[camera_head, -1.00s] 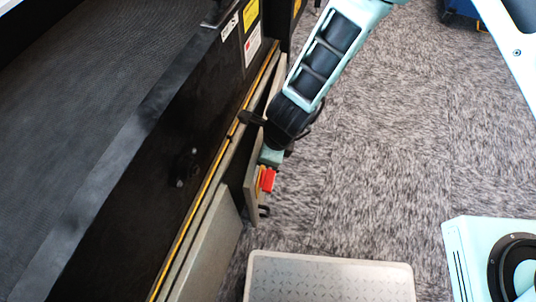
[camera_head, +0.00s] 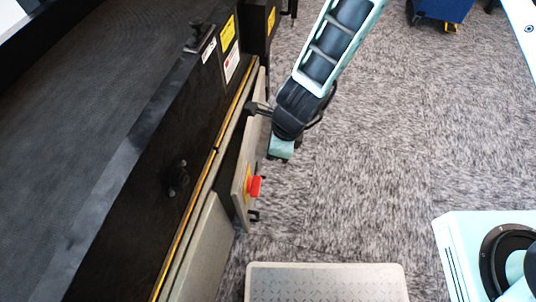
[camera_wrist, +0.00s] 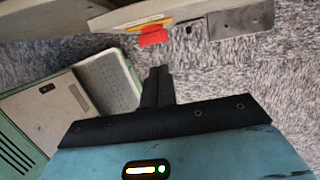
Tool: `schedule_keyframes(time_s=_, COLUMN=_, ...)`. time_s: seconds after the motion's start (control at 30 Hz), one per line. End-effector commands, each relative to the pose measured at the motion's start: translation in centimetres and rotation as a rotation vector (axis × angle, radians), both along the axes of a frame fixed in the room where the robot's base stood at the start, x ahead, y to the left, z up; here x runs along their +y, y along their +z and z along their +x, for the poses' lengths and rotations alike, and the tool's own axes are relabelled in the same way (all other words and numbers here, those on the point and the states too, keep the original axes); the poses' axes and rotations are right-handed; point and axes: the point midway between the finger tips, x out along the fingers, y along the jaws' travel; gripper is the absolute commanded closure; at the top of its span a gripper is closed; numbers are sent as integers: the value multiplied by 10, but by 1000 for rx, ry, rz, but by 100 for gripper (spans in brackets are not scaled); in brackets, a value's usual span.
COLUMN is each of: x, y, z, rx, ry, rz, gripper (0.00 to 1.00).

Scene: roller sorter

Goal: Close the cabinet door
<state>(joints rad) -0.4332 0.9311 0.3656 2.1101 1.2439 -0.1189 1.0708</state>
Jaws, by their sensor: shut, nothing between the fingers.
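The cabinet door (camera_head: 244,207) is a narrow grey panel low on the side of the dark conveyor machine, bearing a red button on a yellow plate. It stands out from the cabinet at an angle, with a dark gap behind it. In the wrist view the door (camera_wrist: 225,22) crosses the top, and the red button (camera_wrist: 152,38) shows just beyond my fingertips. My gripper (camera_wrist: 158,74) is shut and empty, apart from the door in that view. In the head view my gripper's teal body (camera_head: 281,148) is right of the door; its fingertips are hidden.
The conveyor (camera_head: 80,130) fills the left. Another grey panel (camera_head: 204,250) lies along its lower side. A grey textured step (camera_head: 327,284) stands at the bottom. Carpet (camera_head: 400,150) right of the door is clear. A blue bin (camera_head: 440,8) is far off.

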Motion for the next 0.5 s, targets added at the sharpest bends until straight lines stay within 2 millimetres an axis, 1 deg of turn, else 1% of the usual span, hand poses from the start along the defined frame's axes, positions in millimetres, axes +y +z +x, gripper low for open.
schedule_keyframes(time_s=0.03, x=-1, y=8, z=0, rx=-1, ry=1, rz=0, gripper=100)
schedule_keyframes(time_s=0.07, x=-2, y=10, z=0, rx=-1, ry=1, rz=0, gripper=100)
schedule_keyframes(time_s=0.13, x=-4, y=13, z=-1, rx=0, ry=2, rz=-2, gripper=100)
schedule_keyframes(time_s=0.2, x=-10, y=11, z=-1, rx=6, ry=2, rz=-7, gripper=100)
schedule_keyframes(time_s=0.27, x=-19, y=6, z=-2, rx=12, ry=10, rz=-16, gripper=100)
schedule_keyframes(time_s=0.4, x=-55, y=-15, z=-10, rx=38, ry=40, rz=-26, gripper=100)
schedule_keyframes(time_s=0.5, x=-77, y=-28, z=-20, rx=49, ry=63, rz=10, gripper=100)
